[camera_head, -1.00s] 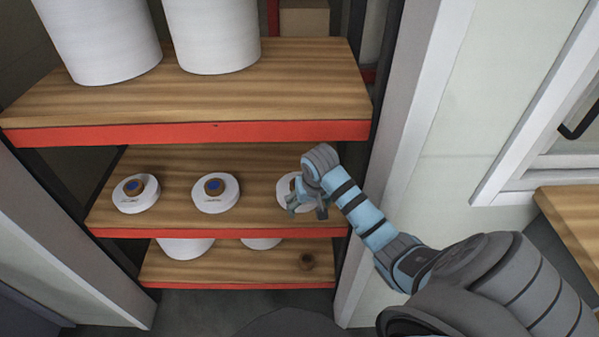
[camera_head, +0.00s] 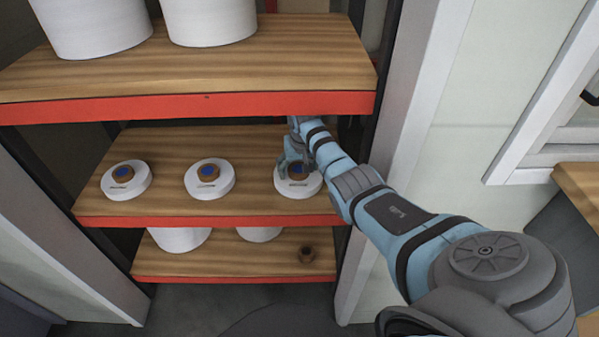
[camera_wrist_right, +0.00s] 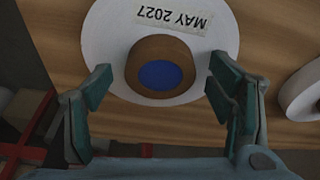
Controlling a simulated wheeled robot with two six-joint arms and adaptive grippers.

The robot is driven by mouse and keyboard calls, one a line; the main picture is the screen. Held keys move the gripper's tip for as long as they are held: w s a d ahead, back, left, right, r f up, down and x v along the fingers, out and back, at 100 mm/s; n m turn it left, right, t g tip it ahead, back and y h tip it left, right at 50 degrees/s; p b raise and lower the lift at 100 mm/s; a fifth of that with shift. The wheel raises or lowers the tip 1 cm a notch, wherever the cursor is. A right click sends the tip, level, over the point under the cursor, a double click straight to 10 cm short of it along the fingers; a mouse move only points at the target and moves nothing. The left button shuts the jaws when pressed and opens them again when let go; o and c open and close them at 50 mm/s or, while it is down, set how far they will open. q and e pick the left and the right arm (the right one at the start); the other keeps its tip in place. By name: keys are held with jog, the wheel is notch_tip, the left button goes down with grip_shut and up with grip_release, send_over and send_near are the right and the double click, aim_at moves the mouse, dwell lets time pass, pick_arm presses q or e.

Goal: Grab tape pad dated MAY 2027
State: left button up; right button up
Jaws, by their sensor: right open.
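The tape pad labelled MAY 2027 (camera_wrist_right: 215,45) is a white disc with a brown core and blue centre. In the head view it is the rightmost pad (camera_head: 297,188) on the middle shelf, partly covered by my gripper. My right gripper (camera_wrist_right: 157,95) is open, its fingers on either side of the pad's near part and brown core; whether they touch it I cannot tell. It also shows in the head view (camera_head: 293,165). Two similar pads, one in the middle (camera_head: 209,179) and one at the left (camera_head: 126,180), have labels too small to read. My left gripper is not in view.
The red-edged upper shelf (camera_head: 200,106) overhangs the middle shelf (camera_head: 160,145) and carries two large white cylinders (camera_head: 95,25). A pale post (camera_head: 385,190) stands to the right.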

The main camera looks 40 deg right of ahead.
jog(key=shift+s+r, duration=0.1)
jog(key=shift+r, duration=0.05)
jog(key=c, duration=1.4)
jog(key=shift+c, duration=0.2)
